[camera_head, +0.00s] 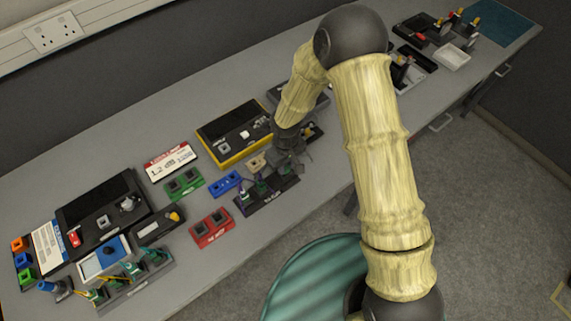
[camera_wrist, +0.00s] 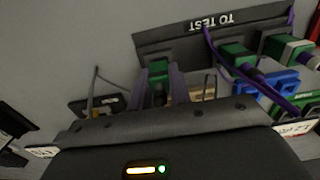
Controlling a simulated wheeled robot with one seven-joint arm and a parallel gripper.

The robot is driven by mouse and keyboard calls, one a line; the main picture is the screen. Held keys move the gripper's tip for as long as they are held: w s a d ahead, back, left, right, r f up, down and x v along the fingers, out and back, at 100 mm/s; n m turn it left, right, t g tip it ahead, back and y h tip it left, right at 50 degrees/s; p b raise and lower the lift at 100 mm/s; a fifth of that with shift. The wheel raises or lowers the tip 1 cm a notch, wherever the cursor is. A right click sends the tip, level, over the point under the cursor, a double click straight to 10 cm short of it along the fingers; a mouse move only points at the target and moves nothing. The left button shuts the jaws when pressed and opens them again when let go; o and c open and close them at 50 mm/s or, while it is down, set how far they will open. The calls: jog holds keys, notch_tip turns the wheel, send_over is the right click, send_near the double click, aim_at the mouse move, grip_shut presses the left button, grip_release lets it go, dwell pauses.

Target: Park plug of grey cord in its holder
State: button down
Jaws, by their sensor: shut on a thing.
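My gripper (camera_head: 289,160) is at the right end of a black rack (camera_head: 250,206) on the bench. In the wrist view the rack (camera_wrist: 150,48) carries the upside-down label "TO TEST". The two fingers (camera_wrist: 160,86) are shut on a plug (camera_wrist: 158,68) with a green front and a dark body, close to the rack. I cannot tell whether it is seated there. A thin grey cord (camera_wrist: 96,82) shows left of the fingers; its join to the plug is hidden. Other green plugs (camera_wrist: 238,54) with purple cords (camera_wrist: 222,62) sit along the rack to the right.
A blue socket block (camera_head: 226,183), a green block (camera_head: 184,185) and a red block (camera_head: 212,228) stand near the rack. A yellow-edged black unit (camera_head: 232,130) is behind. Another rack with corded plugs (camera_head: 135,283) is at the front left. The bench edge is close to the rack.

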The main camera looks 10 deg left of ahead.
jog(key=shift+f+b, duration=0.35)
jog(key=shift+f, duration=0.05)
jog(key=c, duration=1.2)
grip_release()
jog(key=shift+r+p, duration=1.85)
jog(key=shift+r, duration=0.7)
jog(key=shift+r+p, duration=1.5)
jog(key=shift+r, duration=0.55)
